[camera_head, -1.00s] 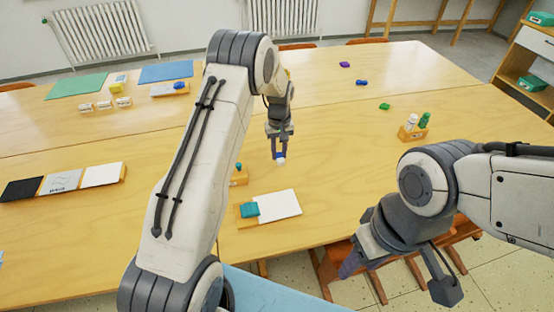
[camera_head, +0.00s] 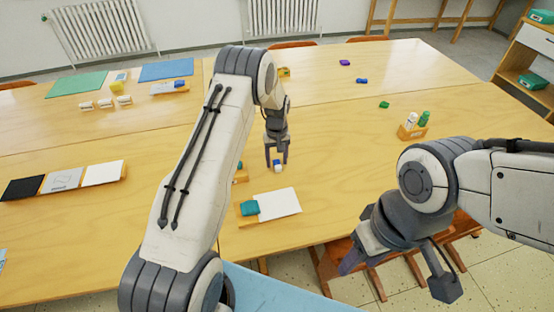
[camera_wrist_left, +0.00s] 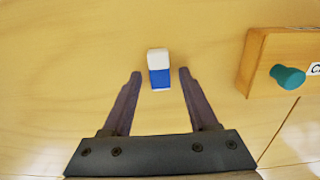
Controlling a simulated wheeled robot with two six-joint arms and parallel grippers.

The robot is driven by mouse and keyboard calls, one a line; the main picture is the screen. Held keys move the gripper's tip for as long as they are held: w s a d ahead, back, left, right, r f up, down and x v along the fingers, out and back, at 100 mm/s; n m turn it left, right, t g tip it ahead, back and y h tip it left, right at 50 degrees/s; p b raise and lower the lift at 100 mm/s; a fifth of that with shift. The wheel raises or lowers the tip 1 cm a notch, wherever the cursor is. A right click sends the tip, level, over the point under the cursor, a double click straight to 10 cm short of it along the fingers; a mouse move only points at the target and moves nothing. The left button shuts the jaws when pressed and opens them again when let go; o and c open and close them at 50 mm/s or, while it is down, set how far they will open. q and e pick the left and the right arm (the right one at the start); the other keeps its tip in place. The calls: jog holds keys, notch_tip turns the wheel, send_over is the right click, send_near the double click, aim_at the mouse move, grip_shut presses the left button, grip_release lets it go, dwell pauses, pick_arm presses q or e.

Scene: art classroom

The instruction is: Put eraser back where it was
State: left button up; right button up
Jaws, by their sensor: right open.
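The eraser (camera_head: 278,169), white at one end and blue at the other, rests on the wooden table behind the white paper. In the left wrist view the eraser (camera_wrist_left: 159,66) lies just ahead of and between the fingertips, with clear gaps on both sides. My left gripper (camera_head: 277,161) is open and empty above the eraser; its spread fingers (camera_wrist_left: 160,74) touch nothing. My right gripper (camera_head: 394,271) is open and empty at the lower right, in front of the table edge.
A wooden tray (camera_head: 242,219) with a teal block (camera_head: 249,208) and white paper (camera_head: 279,203) lies nearer me. A wooden block with a teal knob (camera_wrist_left: 288,77) is close beside the eraser. A bottle holder (camera_head: 413,133) stands right. The table between is free.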

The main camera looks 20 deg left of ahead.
aim_at(277, 162)
pick_arm(q)
jog(key=shift+r, duration=0.1)
jog(key=shift+r, duration=0.2)
notch_tip(277, 162, up, 10)
jog(key=r+b, duration=0.1)
jog(key=s+d+r+m, duration=0.3)
jog(key=s+d+r, duration=0.35)
jog(key=d, duration=0.25)
jog(key=s+d+r+m, duration=0.45)
jog(key=s+d, duration=0.35)
jog(key=s, duration=0.2)
jog(key=s+d+r+m+h+p, duration=0.1)
jog(key=s+m, duration=0.5)
jog(key=s, duration=1.4)
jog(key=shift+s+d+r, duration=0.2)
jog(key=shift+s+r, duration=0.2)
jog(key=shift+r, duration=0.3)
